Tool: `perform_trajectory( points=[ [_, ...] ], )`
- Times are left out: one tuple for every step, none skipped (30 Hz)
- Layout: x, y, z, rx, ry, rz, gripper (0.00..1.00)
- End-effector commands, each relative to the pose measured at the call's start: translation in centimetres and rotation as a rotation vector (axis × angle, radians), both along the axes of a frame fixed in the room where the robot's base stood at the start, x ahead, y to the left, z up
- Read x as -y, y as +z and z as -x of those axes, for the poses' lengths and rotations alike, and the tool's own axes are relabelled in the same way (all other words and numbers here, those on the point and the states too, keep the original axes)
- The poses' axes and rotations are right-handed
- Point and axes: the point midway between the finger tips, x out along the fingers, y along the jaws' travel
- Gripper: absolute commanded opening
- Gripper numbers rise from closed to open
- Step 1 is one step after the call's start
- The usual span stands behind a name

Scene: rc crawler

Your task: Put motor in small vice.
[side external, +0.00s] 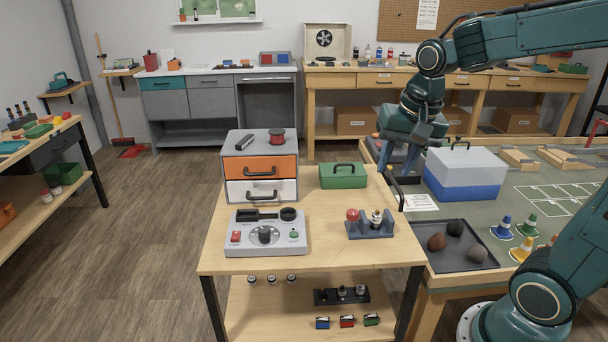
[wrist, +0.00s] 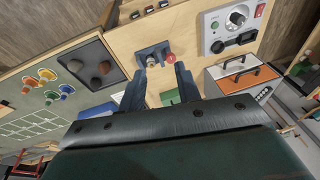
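My gripper (side external: 398,166) is open and empty, pointing down above the right rear edge of the wooden table. In the wrist view its two blue fingers (wrist: 160,78) are spread apart. A small blue-grey fixture (side external: 370,230), which looks like the small vice, stands on the table's right side; it also shows in the wrist view (wrist: 142,55). A small metallic cylinder with a dark band (side external: 376,218), possibly the motor, stands upright at the fixture, beside a red ball (side external: 352,215). Whether the cylinder is clamped I cannot tell. The gripper is above and behind the fixture, apart from it.
A green toolbox (side external: 343,176) stands behind the fixture. A grey control box (side external: 266,233) and a drawer unit (side external: 260,166) stand to the left. A dark tray with rocks (side external: 458,247) and a blue-white case (side external: 465,174) are right. The lower shelf holds several small parts.

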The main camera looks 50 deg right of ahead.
Motion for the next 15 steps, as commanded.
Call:
perform_trajectory(
  points=[
    [-0.8, 0.5, 0.9, 0.021, 0.063, 0.016, 0.33],
    [-1.2, 0.7, 1.5, 0.030, 0.103, 0.026, 0.33],
    [-1.8, 1.0, 2.1, 0.044, 0.154, 0.040, 0.33],
    [-2.2, 1.1, 2.7, 0.053, 0.193, 0.050, 0.33],
    [-2.5, 1.3, 3.2, 0.063, 0.231, 0.061, 0.33],
    [-3.0, 1.5, 3.9, 0.076, 0.283, 0.075, 0.33],
    [-3.4, 1.6, 4.4, 0.086, 0.322, 0.087, 0.33],
    [-3.7, 1.6, 5.0, 0.096, 0.359, 0.099, 0.33],
    [-4.1, 1.7, 5.7, 0.110, 0.410, 0.114, 0.33],
    [-4.4, 1.8, 6.2, 0.119, 0.449, 0.127, 0.33],
    [-4.7, 1.8, 6.8, 0.129, 0.486, 0.139, 0.33],
    [-5.1, 1.8, 7.4, 0.142, 0.535, 0.155, 0.33],
    [-5.3, 1.8, 7.9, 0.151, 0.570, 0.167, 0.33],
    [-5.5, 1.7, 8.4, 0.159, 0.602, 0.177, 0.33],
    [-5.8, 1.7, 8.9, 0.171, 0.644, 0.193, 0.33]
  ],
)
